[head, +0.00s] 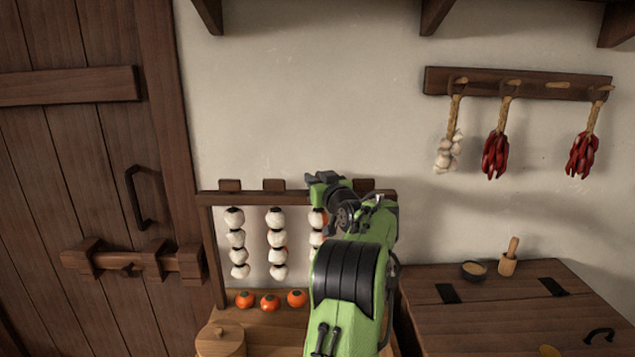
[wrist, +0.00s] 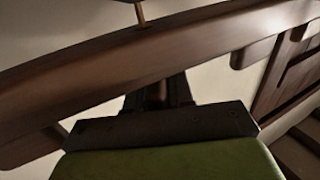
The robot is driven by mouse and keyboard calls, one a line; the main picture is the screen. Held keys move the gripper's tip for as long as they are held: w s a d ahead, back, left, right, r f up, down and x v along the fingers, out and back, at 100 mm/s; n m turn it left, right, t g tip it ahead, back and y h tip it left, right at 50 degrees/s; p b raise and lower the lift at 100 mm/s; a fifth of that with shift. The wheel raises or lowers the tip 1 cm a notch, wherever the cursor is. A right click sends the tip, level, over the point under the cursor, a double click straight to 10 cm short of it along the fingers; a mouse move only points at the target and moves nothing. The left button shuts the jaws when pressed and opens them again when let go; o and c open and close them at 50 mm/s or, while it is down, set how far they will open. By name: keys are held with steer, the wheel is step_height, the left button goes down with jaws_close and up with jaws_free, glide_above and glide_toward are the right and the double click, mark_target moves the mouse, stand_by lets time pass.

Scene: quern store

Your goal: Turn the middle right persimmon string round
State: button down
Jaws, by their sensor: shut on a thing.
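The middle right persimmon string (head: 316,238) hangs third from the left on the wooden rack (head: 252,197). Its visible fruit are mostly white, with some orange at the right edge near the top; my arm covers part of it. My gripper (head: 319,178) is at the rack's top bar above this string, shut on what looks to be its wooden tab, which the jaws hide. In the wrist view the dark jaws (wrist: 160,92) reach to the bar (wrist: 95,75); the held part cannot be made out.
Two white strings (head: 235,240) (head: 277,240) hang to the left. Another tab (head: 363,185) is on the right, its string hidden by my arm. Orange persimmons (head: 270,302) and a round lidded box (head: 220,340) stand below. A chest (head: 500,310) is at right.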

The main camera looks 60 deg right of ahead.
steer(key=n+t+y+p, duration=0.1)
steer(key=y+p, duration=0.1)
steer(key=n+t+y+p, duration=0.1)
steer(key=n+y+p, duration=0.1)
steer(key=shift+a+r+t+p, duration=0.15)
steer(key=shift+t+p, duration=0.15)
steer(key=shift+w+a+n+t+y+p, duration=0.15)
steer(key=shift+n+t+y+p, duration=0.15)
steer(key=shift+n+y+p, duration=0.3)
steer(key=shift+y, duration=0.3)
steer(key=c, duration=1.1)
jaws_free()
steer(key=shift+f, duration=0.2)
steer(key=b+v, duration=0.4)
steer(key=v, duration=1.1)
steer(key=shift+s+a+b, duration=0.2)
steer(key=shift+s+b, duration=0.1)
steer(key=shift+b, duration=0.05)
